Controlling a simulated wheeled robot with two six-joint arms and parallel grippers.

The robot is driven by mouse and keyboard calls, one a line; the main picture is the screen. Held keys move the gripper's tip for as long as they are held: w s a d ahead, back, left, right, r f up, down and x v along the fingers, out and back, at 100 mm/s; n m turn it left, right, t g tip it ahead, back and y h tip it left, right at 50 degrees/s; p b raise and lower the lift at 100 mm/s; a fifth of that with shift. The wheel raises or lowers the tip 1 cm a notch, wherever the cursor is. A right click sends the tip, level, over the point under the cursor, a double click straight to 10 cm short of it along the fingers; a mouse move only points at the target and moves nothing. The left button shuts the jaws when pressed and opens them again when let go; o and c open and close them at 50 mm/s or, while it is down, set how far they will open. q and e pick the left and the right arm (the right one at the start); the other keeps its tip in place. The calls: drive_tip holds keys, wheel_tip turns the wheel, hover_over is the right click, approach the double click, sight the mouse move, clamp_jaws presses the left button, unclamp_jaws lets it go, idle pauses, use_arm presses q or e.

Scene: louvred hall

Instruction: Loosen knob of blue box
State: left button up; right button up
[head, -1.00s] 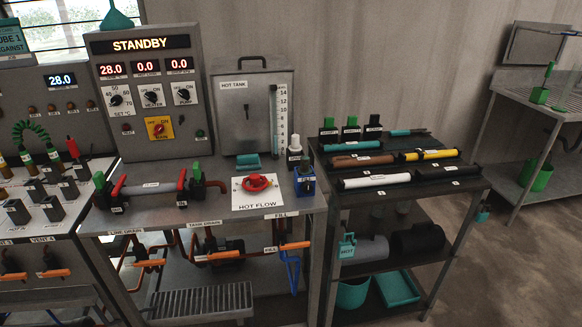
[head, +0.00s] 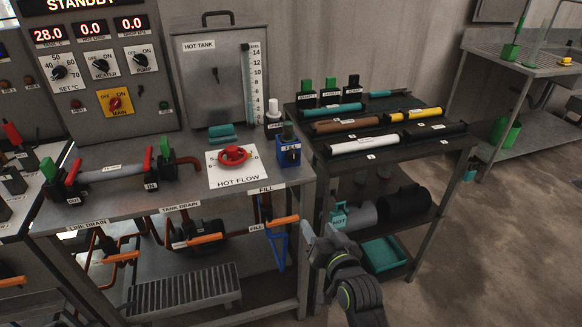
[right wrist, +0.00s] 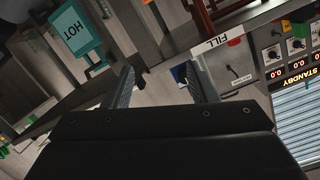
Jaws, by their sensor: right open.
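The blue box (head: 290,154) stands upright at the right front of the grey bench, with a label on its front. Its dark knob (head: 288,131) sits on top. My right gripper (head: 318,236) is open and empty, in front of and below the bench's right edge, apart from the box. In the right wrist view its two fingers (right wrist: 165,80) are spread, with a small blue patch between them; I cannot tell if that is the box. My left gripper is not in view.
A red HOT FLOW handwheel (head: 233,155) is left of the box, and a white-capped bottle (head: 273,112) behind it. An orange FILL lever (head: 282,221) juts out below. A dark rack (head: 335,172) with tubes stands right. The floor at right is clear.

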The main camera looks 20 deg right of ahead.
wheel_tip(320, 180, up, 8)
drive_tip(key=t, duration=0.2)
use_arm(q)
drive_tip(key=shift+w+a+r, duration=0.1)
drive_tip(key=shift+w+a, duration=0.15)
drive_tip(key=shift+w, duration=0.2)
use_arm(e)
approach(294, 159)
drive_tip(key=shift+m, duration=0.3)
drive_tip(key=w, duration=0.8)
drive_tip(key=shift+w+a, duration=0.15)
drive_tip(key=shift+w, duration=0.25)
drive_tip(key=c, duration=1)
use_arm(q)
drive_tip(key=shift+p, duration=0.35)
use_arm(e)
drive_tip(key=shift+o, duration=0.2)
